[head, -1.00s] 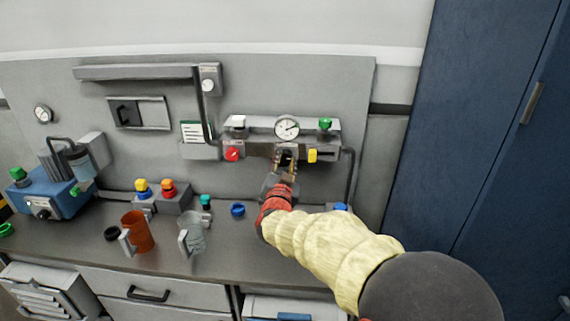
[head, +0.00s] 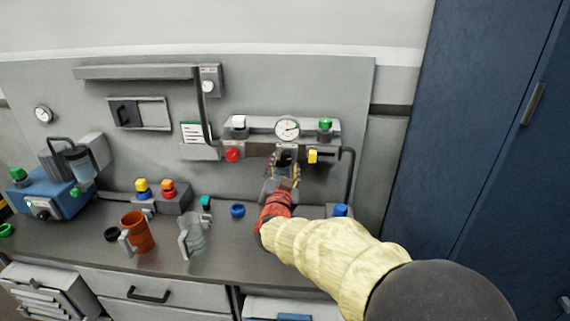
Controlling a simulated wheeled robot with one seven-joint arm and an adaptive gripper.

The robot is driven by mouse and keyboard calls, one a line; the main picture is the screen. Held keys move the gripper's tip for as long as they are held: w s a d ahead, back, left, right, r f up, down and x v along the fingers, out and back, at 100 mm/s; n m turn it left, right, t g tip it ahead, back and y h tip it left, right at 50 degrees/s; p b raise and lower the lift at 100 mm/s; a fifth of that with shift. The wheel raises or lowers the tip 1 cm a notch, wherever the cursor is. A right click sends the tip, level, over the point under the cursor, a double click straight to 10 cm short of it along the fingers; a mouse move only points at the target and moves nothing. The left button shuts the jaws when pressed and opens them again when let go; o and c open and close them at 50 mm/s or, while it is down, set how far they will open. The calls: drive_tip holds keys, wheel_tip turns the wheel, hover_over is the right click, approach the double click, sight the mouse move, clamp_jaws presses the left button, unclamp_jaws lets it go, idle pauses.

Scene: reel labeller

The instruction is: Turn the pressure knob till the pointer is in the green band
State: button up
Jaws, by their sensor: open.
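A round white gauge (head: 287,129) with a dark pointer sits on the grey panel on the back wall. The pointer is too small to read against any green band. My gripper (head: 285,160) is open just below the gauge, its fingers pointing at the panel. A dark round shape, perhaps the pressure knob (head: 284,158), shows between the fingers. It is partly hidden, and I cannot tell whether the fingers touch it.
A red knob (head: 233,155) is left of my gripper and a yellow one (head: 312,156) close on its right. A green knob (head: 325,124) is above right. An orange mug (head: 138,232) and a clear jug (head: 193,236) stand on the bench. A blue cabinet (head: 480,130) bounds the right.

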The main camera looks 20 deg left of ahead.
drive_tip(key=v, duration=1)
drive_tip(key=shift+s+d, duration=0.1)
